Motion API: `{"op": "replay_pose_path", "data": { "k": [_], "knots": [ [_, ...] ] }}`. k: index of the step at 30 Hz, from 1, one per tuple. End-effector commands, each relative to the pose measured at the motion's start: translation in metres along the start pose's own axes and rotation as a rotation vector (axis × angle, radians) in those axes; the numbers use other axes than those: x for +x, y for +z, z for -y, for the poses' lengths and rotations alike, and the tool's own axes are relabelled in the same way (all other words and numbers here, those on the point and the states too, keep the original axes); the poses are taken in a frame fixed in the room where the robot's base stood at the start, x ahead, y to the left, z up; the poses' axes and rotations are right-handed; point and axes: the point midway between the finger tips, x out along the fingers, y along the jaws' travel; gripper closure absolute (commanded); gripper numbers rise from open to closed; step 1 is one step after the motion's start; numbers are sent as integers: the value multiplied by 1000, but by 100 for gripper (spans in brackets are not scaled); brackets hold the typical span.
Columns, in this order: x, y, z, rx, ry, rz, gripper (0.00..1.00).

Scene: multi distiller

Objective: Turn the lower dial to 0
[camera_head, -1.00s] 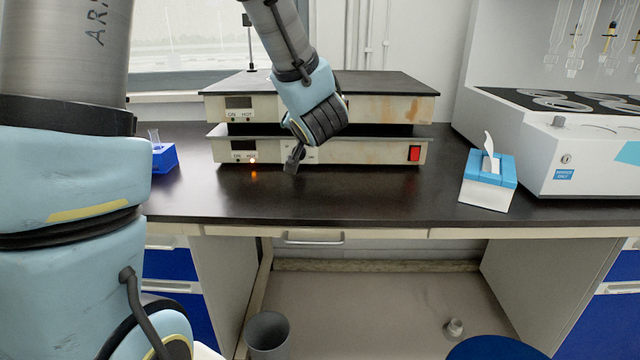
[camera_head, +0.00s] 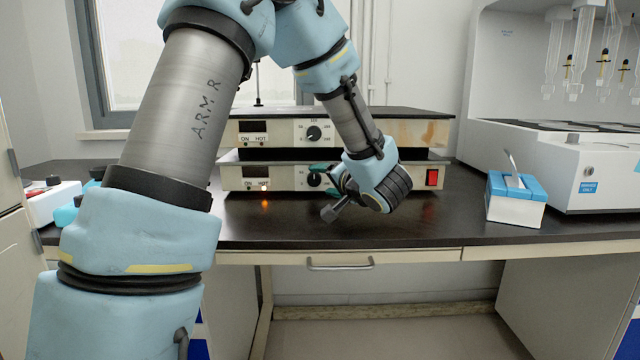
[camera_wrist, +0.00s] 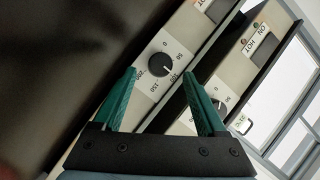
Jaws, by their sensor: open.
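The lower dial (camera_head: 314,179) is a black round knob on the front of the lower hot plate (camera_head: 285,181). In the wrist view the lower dial (camera_wrist: 161,67) shows with a ring of numbers from 0 to 200; its pointer is too small to read surely. My gripper (camera_head: 323,180) has teal fingers and is in front of the lower panel, at the dial. In the wrist view my gripper (camera_wrist: 160,73) is open, one finger on each side of the dial; I cannot tell whether either touches it.
The upper hot plate (camera_head: 375,131) sits just above, with its own dial (camera_head: 313,133). A red switch (camera_head: 432,178) and a lit orange lamp (camera_head: 264,187) are on the lower panel. A tissue box (camera_head: 516,200) stands right. The black bench (camera_head: 400,225) in front is clear.

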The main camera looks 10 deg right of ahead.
Motion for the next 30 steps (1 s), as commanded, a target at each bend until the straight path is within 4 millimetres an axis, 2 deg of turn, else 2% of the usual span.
{"op": "replay_pose_path", "data": {
  "k": [3, 6, 17, 30],
  "knots": [
    [17, 1, 0, -1, 0, 2, 25],
    [24, 0, 0, 0, 1, 1, 25],
    [28, 0, 0, 0, 1, 0, 25],
    [28, 0, 0, 0, 1, 0, 75]
  ]
}}
